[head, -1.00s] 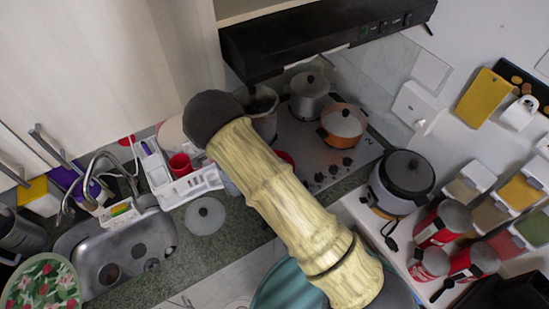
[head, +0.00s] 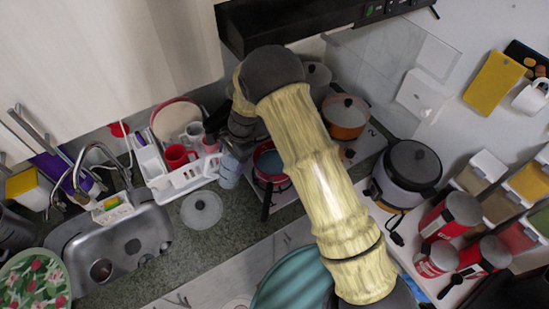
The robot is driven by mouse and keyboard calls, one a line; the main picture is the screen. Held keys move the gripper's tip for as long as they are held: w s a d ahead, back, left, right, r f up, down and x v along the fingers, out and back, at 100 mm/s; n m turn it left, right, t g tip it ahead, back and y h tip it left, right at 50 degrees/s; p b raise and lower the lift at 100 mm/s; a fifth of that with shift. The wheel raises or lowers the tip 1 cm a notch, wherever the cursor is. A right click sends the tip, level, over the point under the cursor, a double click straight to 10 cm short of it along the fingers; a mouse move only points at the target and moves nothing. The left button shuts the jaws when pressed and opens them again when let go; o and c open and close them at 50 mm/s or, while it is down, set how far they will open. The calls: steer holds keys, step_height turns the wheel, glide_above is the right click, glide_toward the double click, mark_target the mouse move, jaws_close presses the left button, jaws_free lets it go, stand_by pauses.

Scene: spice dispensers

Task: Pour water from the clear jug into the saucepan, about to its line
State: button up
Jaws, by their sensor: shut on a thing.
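The red saucepan (head: 271,165) sits on the front left of the stove, its dark handle pointing toward the counter's front edge. My arm hides part of its right side, and I cannot make out a water level or line inside. My gripper (head: 233,149) is just left of the saucepan, partly hidden by my own wrist. It is shut on the clear jug (head: 230,172), which shows as a small pale, see-through shape below it, between the dish rack and the saucepan. The jug's tilt and water level are too small to tell.
An orange pot (head: 345,117) and a grey pot (head: 318,78) stand farther back on the stove. A white dish rack (head: 187,179) with red and white cups is left of the jug. A glass lid (head: 202,209) lies on the counter; a rice cooker (head: 408,172) stands right.

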steer(key=d+y+b, duration=0.1)
steer(key=d+b, duration=0.1)
steer(key=b, duration=0.1)
steer(key=shift+w+g+y, duration=0.4)
steer(key=shift+w+d+r+g+y+b, duration=0.2)
steer(key=shift+d+r+g+y+b, duration=0.1)
steer(key=shift+d+r+y+b, duration=0.5)
steer(key=shift+w+r+y, duration=0.2)
steer(key=shift+r+y, duration=0.05)
steer(key=shift+y, duration=0.15)
steer(key=shift+s+r, duration=0.15)
steer(key=shift+s, duration=0.05)
steer(key=shift+w+d, duration=0.1)
steer(key=shift+w, duration=0.05)
